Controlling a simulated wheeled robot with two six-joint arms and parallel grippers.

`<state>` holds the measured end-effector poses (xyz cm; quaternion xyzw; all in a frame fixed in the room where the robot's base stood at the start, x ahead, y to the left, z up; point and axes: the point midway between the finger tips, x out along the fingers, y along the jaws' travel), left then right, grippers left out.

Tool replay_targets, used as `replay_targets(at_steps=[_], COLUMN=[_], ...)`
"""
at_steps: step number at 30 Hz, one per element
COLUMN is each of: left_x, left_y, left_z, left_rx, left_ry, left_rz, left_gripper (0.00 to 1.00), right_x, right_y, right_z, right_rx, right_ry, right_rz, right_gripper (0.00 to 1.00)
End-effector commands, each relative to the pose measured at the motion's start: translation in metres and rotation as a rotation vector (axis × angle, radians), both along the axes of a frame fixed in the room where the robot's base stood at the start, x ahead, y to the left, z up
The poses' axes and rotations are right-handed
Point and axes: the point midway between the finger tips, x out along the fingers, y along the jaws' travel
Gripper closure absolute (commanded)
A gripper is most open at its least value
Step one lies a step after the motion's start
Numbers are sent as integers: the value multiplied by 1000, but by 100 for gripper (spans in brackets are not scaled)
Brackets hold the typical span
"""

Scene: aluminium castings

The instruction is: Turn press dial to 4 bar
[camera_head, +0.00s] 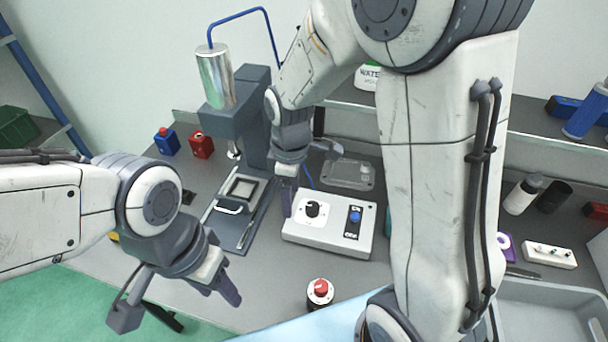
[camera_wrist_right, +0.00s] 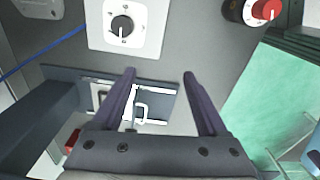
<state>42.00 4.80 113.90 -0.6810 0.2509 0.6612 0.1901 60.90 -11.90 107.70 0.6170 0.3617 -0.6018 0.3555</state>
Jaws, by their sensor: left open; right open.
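The press dial is a black round knob (camera_head: 312,209) on a white plate on the control box (camera_head: 327,246). The dial also shows in the right wrist view (camera_wrist_right: 122,26), near the top, with a white pointer line; its scale is too small to read. My right gripper (camera_head: 309,181) is open and empty, just behind and above the dial. In the right wrist view its fingertips (camera_wrist_right: 160,73) are apart, with the dial beyond them and a little left, not between them. My left gripper (camera_head: 228,290) is open and empty over the table's front edge, left of the box.
The press (camera_head: 248,120) with its silver cylinder stands left of the box. A red button (camera_head: 320,290) sits in front of the box. A grey tray (camera_head: 548,290) is at the right.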

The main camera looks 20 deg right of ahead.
Motion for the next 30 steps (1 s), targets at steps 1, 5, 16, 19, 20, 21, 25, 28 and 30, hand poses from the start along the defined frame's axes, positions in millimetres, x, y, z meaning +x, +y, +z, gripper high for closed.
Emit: replay_targets(at_steps=[1, 5, 16, 19, 20, 21, 25, 28, 30], left_x=[0, 0, 0, 0, 0, 0, 0, 0, 0], left_y=[0, 0, 0, 0, 0, 0, 0, 0, 0], left_z=[20, 33, 43, 48, 49, 51, 55, 56, 57], left_rx=[0, 0, 1, 1, 1, 1, 1, 1, 1], left_ry=[0, 0, 1, 1, 1, 1, 1, 1, 1], left_rz=[0, 1, 1, 2, 1, 1, 0, 0, -1], left_gripper=[50, 50, 50, 50, 50, 50, 50, 50, 50], right_x=[16, 40, 48, 47, 47, 48, 48, 48, 48], right_y=[-20, -54, -70, -70, -70, -70, -70, -70, -70], right_z=[5, -5, -50, -70, -75, -82, -101, -111, -115], right_rx=[-7, -17, -19, -19, -20, -19, -19, -20, -20], right_ry=[11, 14, 20, 20, 19, 19, 16, 15, 15], right_rz=[31, 126, 177, 176, 176, 176, 176, 175, 175], right_gripper=[24, 24, 24, 24, 24, 24, 24, 24, 24])
